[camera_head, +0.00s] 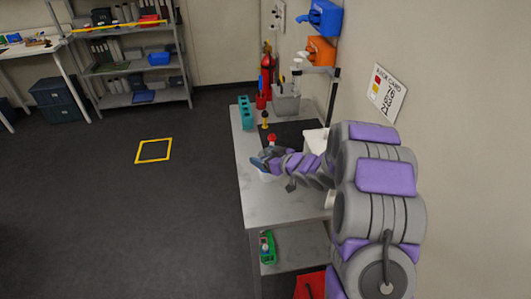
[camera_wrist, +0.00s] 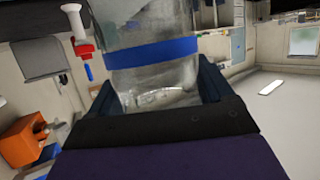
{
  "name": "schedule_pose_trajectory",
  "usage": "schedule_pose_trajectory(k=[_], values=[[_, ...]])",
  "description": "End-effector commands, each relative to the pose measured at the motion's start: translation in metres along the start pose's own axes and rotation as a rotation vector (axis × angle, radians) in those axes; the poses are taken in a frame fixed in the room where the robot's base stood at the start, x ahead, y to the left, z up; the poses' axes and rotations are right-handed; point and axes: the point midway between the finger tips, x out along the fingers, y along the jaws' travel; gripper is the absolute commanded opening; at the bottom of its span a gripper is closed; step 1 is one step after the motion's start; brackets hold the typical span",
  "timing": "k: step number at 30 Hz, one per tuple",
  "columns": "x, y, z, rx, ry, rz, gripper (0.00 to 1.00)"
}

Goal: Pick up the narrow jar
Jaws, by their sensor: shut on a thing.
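The narrow jar (camera_wrist: 150,75) is clear, with a blue band around it. It fills the upper middle of the wrist view, and its top is cut off by the frame edge. My gripper (camera_wrist: 158,90) has its dark fingers on either side of the jar, shut on it. In the head view my gripper (camera_head: 264,163) is over the grey table (camera_head: 257,207). A pale piece shows just under it there, but I cannot tell whether it is the jar or whether it touches the table.
A teal rack (camera_head: 245,112), a grey bin (camera_head: 286,104), a yellow-and-black item (camera_head: 265,119) and a red-topped item (camera_head: 272,139) stand around the table's far part. A wall bounds the right side. The table's front-left surface is clear. Open floor lies left.

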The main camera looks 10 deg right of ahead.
Motion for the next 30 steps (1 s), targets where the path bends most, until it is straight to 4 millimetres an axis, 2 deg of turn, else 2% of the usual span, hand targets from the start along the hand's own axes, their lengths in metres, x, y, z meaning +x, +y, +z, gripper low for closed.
schedule_pose_trajectory(k=[9,18,30], values=[[-0.039,-0.047,0.007,-0.001,-0.002,0.0,0.23],[-0.066,-0.078,0.014,0.001,-0.002,0.0,0.23],[-0.077,-0.086,0.018,0.004,-0.003,0.016,0.23]])
